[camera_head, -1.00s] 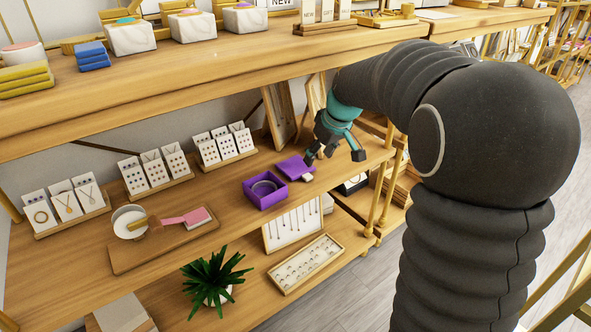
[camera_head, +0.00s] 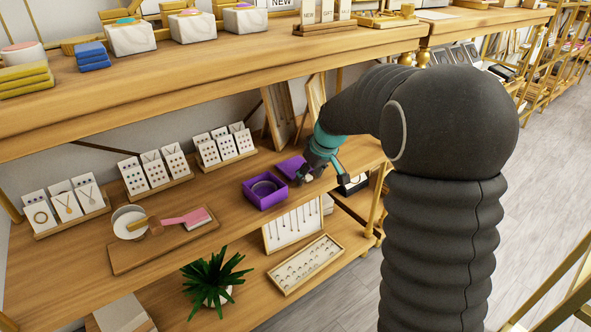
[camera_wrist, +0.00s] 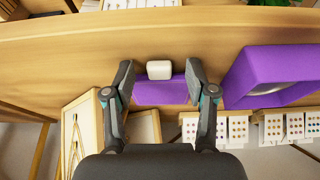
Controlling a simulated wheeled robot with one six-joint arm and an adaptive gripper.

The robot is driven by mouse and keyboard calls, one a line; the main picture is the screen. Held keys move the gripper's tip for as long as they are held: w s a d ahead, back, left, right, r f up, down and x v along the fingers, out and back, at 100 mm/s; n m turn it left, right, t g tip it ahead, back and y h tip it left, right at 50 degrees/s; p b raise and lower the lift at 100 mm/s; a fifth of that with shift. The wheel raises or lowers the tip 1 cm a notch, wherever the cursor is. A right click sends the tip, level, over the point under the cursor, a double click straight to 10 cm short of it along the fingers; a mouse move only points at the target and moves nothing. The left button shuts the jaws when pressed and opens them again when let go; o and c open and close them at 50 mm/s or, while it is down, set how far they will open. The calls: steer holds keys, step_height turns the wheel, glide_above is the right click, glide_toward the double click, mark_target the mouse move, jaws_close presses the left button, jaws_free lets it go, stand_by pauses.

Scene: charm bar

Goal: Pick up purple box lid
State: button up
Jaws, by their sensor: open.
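The purple box lid (camera_head: 290,166) lies on the middle wooden shelf, just behind and to the right of the open purple box (camera_head: 266,195). In the wrist view the lid (camera_wrist: 162,92) lies between and beyond my fingertips, with a small whitish block (camera_wrist: 160,70) at its edge. The purple box (camera_wrist: 275,75) stands to the right there. My gripper (camera_head: 319,178) is at the lid's right side in the head view, partly covering it. In the wrist view my gripper (camera_wrist: 160,78) is open, with its fingers apart on either side of the block and lid. Contact cannot be told.
Earring card stands (camera_head: 226,146) line the back of the shelf. A wooden board (camera_head: 165,240) with a cup and a pink brush lies to the left. Leaning display boards (camera_head: 279,115) stand behind the gripper. The upper shelf (camera_head: 200,75) overhangs the back.

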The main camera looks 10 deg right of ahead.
jaws_close()
steer(key=shift+r, duration=0.1)
